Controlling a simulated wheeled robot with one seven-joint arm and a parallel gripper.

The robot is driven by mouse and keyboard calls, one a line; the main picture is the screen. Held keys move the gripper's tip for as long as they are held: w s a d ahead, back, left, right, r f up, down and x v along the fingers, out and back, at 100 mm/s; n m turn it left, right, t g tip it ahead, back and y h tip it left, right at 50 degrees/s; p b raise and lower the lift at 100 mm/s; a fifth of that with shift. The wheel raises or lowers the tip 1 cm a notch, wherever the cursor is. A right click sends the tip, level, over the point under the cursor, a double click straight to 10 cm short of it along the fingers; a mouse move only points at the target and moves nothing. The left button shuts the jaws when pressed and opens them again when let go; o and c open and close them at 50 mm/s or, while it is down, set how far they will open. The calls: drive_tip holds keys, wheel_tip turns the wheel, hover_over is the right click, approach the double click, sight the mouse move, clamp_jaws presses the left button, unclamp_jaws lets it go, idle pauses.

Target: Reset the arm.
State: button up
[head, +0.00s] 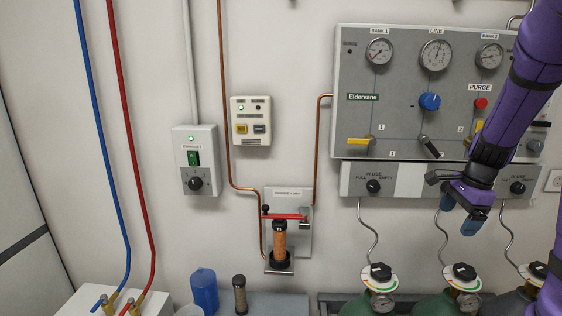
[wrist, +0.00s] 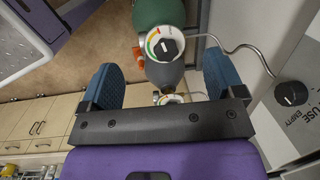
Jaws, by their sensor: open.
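My gripper (head: 458,217) hangs at the end of my purple arm on the right of the head view, in front of the lower right part of the gas panel (head: 400,100). In the wrist view its two blue fingers (wrist: 161,88) stand wide apart with nothing between them. Beyond the fingers the wrist view shows a gas cylinder top with a black knob and a coloured ring (wrist: 165,46). The arm hides part of the panel's right side.
Gas cylinders with black-knobbed tops (head: 380,275) stand below the panel, with thin curved hoses above them. A copper-coloured cartridge (head: 280,243) sits in a wall bracket. A blue container (head: 204,290) stands lower left. An exhaust switch box (head: 196,160) is on the wall.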

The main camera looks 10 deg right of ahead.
drive_tip(key=s+a+r+n+t, duration=0.2)
drive_tip(key=s+a+r+n, duration=0.5)
drive_tip(key=s+a+n, duration=0.2)
drive_tip(key=s+a+r+n+t+h, duration=0.1)
drive_tip(key=s+a+r+n, duration=0.7)
drive_tip(key=a, duration=0.5)
drive_tip(key=s+n, duration=0.2)
drive_tip(key=shift+r+n+t, duration=0.3)
drive_tip(key=shift+n+t, duration=0.1)
